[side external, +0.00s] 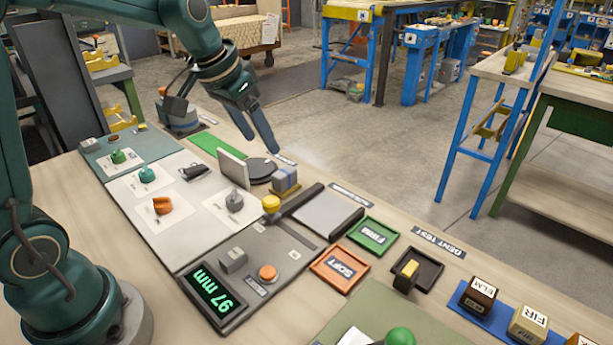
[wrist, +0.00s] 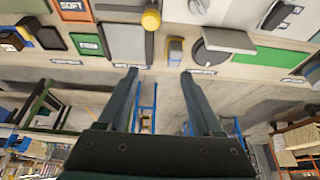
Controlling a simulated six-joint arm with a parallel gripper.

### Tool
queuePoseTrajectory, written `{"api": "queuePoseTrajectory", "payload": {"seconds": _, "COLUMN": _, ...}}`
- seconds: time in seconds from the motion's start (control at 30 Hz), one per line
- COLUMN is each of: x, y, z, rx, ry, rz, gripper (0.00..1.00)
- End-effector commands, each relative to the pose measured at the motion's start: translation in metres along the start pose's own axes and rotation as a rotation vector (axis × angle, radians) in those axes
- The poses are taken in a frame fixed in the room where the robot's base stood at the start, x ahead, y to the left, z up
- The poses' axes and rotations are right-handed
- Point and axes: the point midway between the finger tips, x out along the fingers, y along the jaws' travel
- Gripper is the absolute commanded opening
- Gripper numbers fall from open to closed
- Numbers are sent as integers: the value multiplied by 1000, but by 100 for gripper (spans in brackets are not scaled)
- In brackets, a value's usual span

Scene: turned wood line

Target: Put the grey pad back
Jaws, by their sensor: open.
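My gripper (side external: 264,145) is open and empty, above the far edge of the bench; its two fingers also show apart in the wrist view (wrist: 159,74). I cannot tell for certain which thing is the grey pad. A small grey-blue block (side external: 285,177) stands on a tan base below and near my fingertips; it also shows in the wrist view (wrist: 174,50), ahead of the fingers and apart from them. A flat, bare grey square plate (side external: 327,214) lies to its right in the side view, and is at the upper left in the wrist view (wrist: 125,42).
A dark disc (side external: 262,168) with an upright light plate (side external: 232,168) stands beside the block. A yellow knob (side external: 271,203) stands nearby. Green FIRM (side external: 373,236) and orange SOFT (side external: 340,270) trays lie rightward. White cards with small pieces cover the left. The floor lies beyond the edge.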

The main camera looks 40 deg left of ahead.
Motion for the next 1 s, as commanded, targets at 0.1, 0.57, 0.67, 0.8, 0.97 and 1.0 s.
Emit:
{"api": "queuePoseTrajectory", "payload": {"seconds": 0.1, "x": -30, "y": 23, "z": 31, "rx": 8, "ry": 21, "rz": 0, "gripper": 67}}
{"api": "queuePoseTrajectory", "payload": {"seconds": 0.57, "x": -67, "y": 60, "z": 148, "rx": -2, "ry": 75, "rz": 2, "gripper": 67}}
{"api": "queuePoseTrajectory", "payload": {"seconds": 0.67, "x": -67, "y": 62, "z": 157, "rx": -4, "ry": 78, "rz": 3, "gripper": 67}}
{"api": "queuePoseTrajectory", "payload": {"seconds": 0.8, "x": -66, "y": 62, "z": 160, "rx": -6, "ry": 78, "rz": 3, "gripper": 67}}
{"api": "queuePoseTrajectory", "payload": {"seconds": 0.97, "x": -66, "y": 62, "z": 160, "rx": -6, "ry": 78, "rz": 2, "gripper": 67}}
{"api": "queuePoseTrajectory", "payload": {"seconds": 1.0, "x": -66, "y": 62, "z": 160, "rx": -6, "ry": 78, "rz": 2, "gripper": 67}}
